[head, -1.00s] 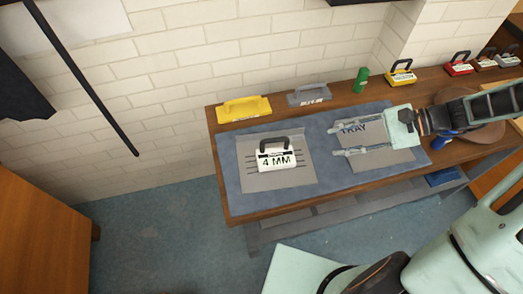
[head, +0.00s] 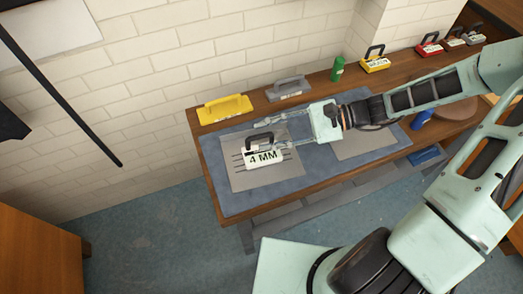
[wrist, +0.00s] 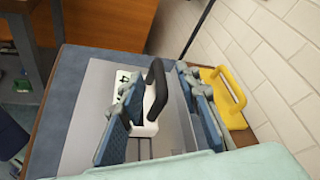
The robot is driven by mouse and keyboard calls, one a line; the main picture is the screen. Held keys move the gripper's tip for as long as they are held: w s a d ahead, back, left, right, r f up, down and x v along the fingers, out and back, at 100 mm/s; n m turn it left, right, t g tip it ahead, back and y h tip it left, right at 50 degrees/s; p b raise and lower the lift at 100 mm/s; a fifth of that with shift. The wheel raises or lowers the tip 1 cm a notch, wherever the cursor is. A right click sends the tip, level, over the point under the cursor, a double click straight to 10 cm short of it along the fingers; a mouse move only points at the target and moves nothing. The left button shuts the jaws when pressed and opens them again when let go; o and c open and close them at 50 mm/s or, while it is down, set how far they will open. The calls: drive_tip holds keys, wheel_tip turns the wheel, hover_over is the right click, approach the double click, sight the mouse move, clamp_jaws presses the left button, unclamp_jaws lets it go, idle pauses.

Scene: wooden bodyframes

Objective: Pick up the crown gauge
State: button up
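A white block gauge marked "4 MM" (head: 264,157) with a black handle (head: 258,143) stands upright on the left grey plate on the bench. No crown label is legible, so I cannot confirm that it is the crown gauge. My gripper (head: 264,134) is at the handle, reaching in from the right. In the wrist view, my gripper (wrist: 155,80) is open, its two blue-padded fingers on either side of the black handle (wrist: 156,90). Gaps show between handle and pads. The white block (wrist: 124,88) is partly hidden by the left finger.
The grey plate (head: 240,178) lies on a blue mat (head: 225,200). A yellow block (head: 225,109), a grey block (head: 288,90), a green cylinder (head: 338,69) and several handled blocks line the bench's wall side. The yellow one also shows in the wrist view (wrist: 230,105). The brick wall is close behind.

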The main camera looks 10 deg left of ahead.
drive_tip(key=shift+x, duration=1.1)
clamp_jaws()
